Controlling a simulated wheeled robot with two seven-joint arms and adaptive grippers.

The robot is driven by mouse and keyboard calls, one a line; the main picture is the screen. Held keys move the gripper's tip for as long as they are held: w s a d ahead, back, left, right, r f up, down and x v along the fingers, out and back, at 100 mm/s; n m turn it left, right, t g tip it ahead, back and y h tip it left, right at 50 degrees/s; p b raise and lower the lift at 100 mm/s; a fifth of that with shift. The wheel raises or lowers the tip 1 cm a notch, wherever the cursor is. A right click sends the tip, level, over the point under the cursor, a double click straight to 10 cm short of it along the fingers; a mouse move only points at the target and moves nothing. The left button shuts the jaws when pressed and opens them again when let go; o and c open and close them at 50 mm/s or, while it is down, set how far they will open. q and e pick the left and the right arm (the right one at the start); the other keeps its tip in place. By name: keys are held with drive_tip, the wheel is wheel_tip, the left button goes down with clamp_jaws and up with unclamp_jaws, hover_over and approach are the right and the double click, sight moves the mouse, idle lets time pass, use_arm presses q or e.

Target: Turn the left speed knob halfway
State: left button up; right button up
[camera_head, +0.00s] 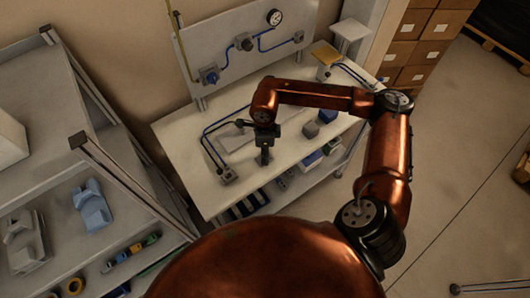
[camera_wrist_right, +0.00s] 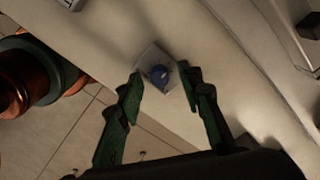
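No label shows to tell whether this is the left speed knob. My left gripper is not in view.
A grey box (camera_head: 227,175) with blue tubing is left of my right gripper. A grey block (camera_head: 310,130) and a blue-grey block (camera_head: 327,115) are to its right. An upright panel (camera_head: 240,50) with a gauge (camera_head: 274,17) stands behind. A shelf unit (camera_head: 120,215) is at left.

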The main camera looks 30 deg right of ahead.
wheel_tip(320, 180, up, 12)
idle(0.4)
drive_tip(key=shift+f, duration=0.1)
idle(0.3)
